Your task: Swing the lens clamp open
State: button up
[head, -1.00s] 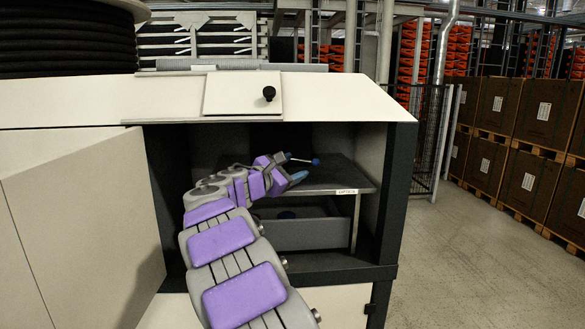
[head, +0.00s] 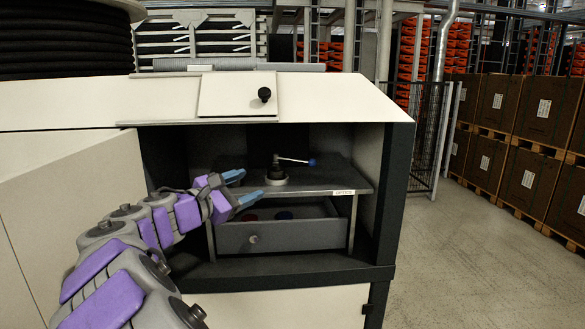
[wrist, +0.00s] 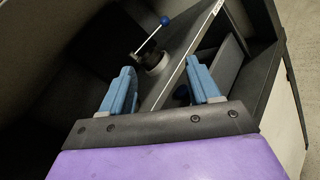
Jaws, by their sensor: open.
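The lens clamp (head: 275,174) stands on the shelf inside the cabinet. It has a dark post on a pale round base and a thin lever ending in a blue ball knob (head: 312,162). In the head view the lever points right. The clamp (wrist: 152,58) also shows in the wrist view, ahead of the fingers, with the knob (wrist: 165,20) beyond it. My gripper (head: 241,187) has blue fingers, is open and empty, and is to the left of the clamp, apart from it. The clamp's lower details are too small to tell.
The labelled grey shelf (head: 325,184) has a partly open drawer (head: 285,232) below it, with a red and a blue round thing inside. The cabinet's right wall (head: 396,190) bounds the space. An open door panel (head: 75,200) stands at left.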

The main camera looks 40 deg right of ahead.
jog(key=shift+d, duration=0.3)
jog(key=shift+a+r, duration=0.1)
jog(key=shift+a, duration=0.35)
jog(key=shift+c, duration=1.1)
jog(key=d+r+m+p, duration=0.1)
jog(key=p, duration=0.1)
jog(key=s+d+r+m+t+p, duration=0.1)
jog(key=d+m+p, duration=0.1)
jog(key=shift+r+y, duration=0.3)
jog(key=shift+r, duration=0.05)
jog(key=c, duration=0.5)
jog(key=d+m+p, duration=0.1)
jog(key=d, duration=0.1)
jog(key=s+d+m+t+y+p, duration=0.1)
jog(key=d+m+p, duration=0.1)
jog(key=s+d+m+y+p, duration=0.1)
jog(key=d+m, duration=0.1)
jog(key=shift+s+d+r+t+p, duration=0.2)
jog(key=shift+r+t+p, duration=0.1)
jog(key=shift+t, duration=0.1)
grip_shut()
jog(key=p, duration=0.2)
send_near(311, 164)
jog(key=shift+m+y, duration=0.4)
jog(key=x, duration=0.7)
jog(key=shift+s+d+r, duration=0.1)
jog(key=shift+s+r, duration=0.1)
jog(key=shift+w, duration=0.15)
jog(key=shift+a+r, duration=0.15)
jog(key=shift+a, duration=0.3)
